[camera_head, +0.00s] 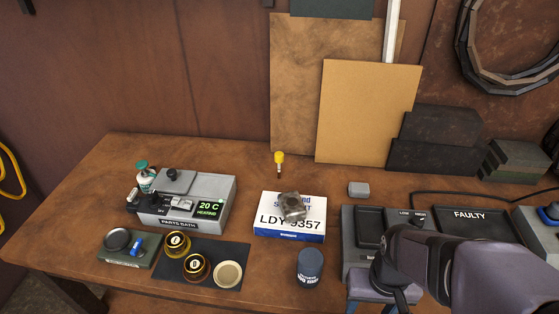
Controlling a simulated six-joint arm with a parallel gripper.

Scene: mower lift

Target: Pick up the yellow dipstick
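The yellow dipstick (279,158) is near the back of the wooden bench, behind the white box. Its yellow head is on top, with a short paler part below; it looks upright, but what holds it is unclear. My gripper (380,300) is at the bottom edge of the view, right of centre, in front of and to the right of the dipstick and well apart from it. The fingertips are cut off or hidden, so I cannot tell whether it is open or shut.
The white box (290,238) with a grey metal part (293,207) on top stands in front of the dipstick. A parts bath (180,200), a dark mat (233,250) with round tins and a dark blue canister (309,268) stand nearby. Boards (368,110) lean behind the bench.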

